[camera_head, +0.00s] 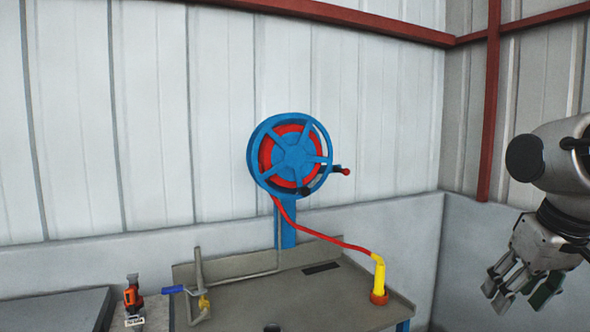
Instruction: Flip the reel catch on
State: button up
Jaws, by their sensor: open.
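A blue hose reel (292,156) with a red hose wound inside stands on a blue post (288,232) in front of the wall. A small dark lever with a red knob (345,171) sticks out at the reel's right side; it may be the catch. A dark part (306,191) shows at the lower rim, too small to make out. My gripper (519,286) is at the far right, fingers apart and empty, pointing down. It is well to the right of the reel and touches nothing.
The red hose (322,236) runs down to a yellow nozzle (379,275) on the grey bench (290,300). A pipe with a blue-handled valve (172,289) stands at the bench's left. An orange tool (133,293) is further left. The space between gripper and reel looks clear.

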aim_at(345, 171)
jog(key=i+z, duration=0.15)
jog(key=i, duration=0.6)
jog(key=i+l+u, duration=0.15)
